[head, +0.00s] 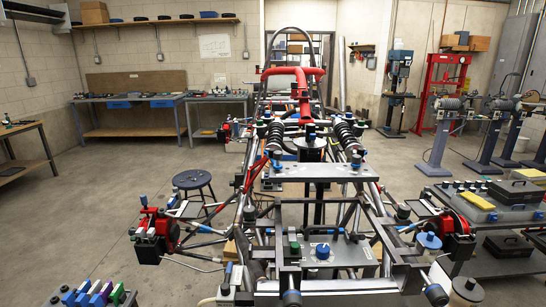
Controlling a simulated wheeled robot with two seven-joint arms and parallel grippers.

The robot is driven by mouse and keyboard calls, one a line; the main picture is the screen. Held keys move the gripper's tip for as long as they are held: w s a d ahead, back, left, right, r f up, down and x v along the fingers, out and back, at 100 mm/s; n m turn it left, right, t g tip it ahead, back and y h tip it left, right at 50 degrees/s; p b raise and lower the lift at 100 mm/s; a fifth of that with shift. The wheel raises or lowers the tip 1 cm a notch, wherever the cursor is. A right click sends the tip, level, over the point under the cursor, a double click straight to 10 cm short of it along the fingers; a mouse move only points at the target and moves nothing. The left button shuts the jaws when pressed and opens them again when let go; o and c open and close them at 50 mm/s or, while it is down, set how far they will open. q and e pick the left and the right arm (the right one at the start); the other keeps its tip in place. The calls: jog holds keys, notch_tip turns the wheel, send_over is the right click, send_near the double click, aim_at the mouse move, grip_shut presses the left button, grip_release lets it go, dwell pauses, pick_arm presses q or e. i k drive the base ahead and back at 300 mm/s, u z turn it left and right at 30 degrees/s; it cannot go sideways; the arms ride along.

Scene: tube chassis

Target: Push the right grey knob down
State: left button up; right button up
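The tube chassis (315,172) stands in the middle of the head view, with a flat grey plate across it. I cannot clearly pick out the right grey knob. Small dark, rounded caps show on both sides of the frame, one on the right (404,211) and one on the left (250,214); their exact colour is hard to tell. A grey box with a blue round top (322,250) sits low in the middle of the chassis. Neither of my grippers can be made out in the head view.
A red-and-black assembly (158,231) sits at the chassis's left, another (455,222) at its right. A round stool (192,180) stands at left. A cart with black cases (514,191) is close on the right. Open concrete floor (90,190) lies at left.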

aim_at(278, 155)
jog(key=u, duration=1.85)
jog(key=k, duration=0.8)
jog(key=z, duration=0.6)
